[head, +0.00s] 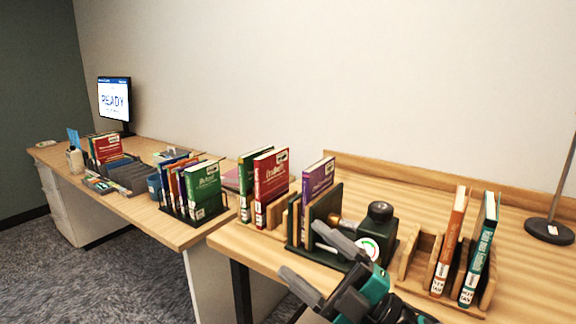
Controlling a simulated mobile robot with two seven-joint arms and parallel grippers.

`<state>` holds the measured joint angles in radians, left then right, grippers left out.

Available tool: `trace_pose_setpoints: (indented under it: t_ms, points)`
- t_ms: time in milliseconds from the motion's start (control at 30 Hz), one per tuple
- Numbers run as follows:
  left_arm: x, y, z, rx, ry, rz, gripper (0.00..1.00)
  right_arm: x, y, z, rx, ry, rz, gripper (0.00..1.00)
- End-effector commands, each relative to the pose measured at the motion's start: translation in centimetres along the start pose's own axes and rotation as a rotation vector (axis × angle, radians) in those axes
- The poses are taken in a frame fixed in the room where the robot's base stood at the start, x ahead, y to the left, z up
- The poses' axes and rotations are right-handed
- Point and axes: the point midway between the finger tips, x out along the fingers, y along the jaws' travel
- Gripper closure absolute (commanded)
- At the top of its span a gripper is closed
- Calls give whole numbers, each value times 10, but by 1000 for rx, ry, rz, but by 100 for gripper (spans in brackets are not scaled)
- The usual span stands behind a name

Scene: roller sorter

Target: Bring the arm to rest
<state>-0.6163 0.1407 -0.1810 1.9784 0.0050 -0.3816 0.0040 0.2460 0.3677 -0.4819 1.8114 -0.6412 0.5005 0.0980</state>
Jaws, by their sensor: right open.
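My right gripper (300,250) comes in from the bottom of the head view. Its two dark fingers are spread apart with nothing between them. It is in front of a dark green device (381,213) with a round black top and a round dial, and hides part of it. The fingers show over the front edge of the near wooden desk (232,240); I cannot tell their height. My left gripper is not in view.
A purple book (318,181) stands by the device. Red (270,182) and green books stand left of it. A wooden rack (419,255) at right holds an orange (450,243) and a teal book (478,255). A lamp base (549,231) stands far right. The far desk has more books and a monitor (114,99).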

Motion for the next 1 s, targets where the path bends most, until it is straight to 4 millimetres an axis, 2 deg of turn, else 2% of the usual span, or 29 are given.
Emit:
trace_pose_setpoints:
  t_ms: [167, 267, 300, 367, 400, 500, 600, 700, 767, 1000]
  points:
    - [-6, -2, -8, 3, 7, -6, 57, -67, -35, 42, 316, -401, 125, 15]
    - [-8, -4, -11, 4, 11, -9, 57, -118, -66, 58, 486, -636, 166, 15]
    - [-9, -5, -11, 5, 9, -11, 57, -141, -80, 61, 554, -732, 177, 15]
    - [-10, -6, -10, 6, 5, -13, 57, -176, -103, 61, 655, -873, 188, 15]
    - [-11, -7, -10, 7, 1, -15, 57, -199, -118, 58, 717, -963, 190, 15]
    - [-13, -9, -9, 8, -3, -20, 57, -251, -152, 44, 853, -1158, 190, 15]
    - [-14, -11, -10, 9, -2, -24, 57, -287, -175, 27, 950, -1293, 184, 15]
    - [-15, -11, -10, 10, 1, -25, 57, -308, -188, 15, 1007, -1370, 178, 15]
    - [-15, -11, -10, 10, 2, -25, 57, -314, -192, 11, 1025, -1394, 177, 15]
    - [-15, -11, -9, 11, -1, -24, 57, -317, -195, 10, 1033, -1406, 174, 15]
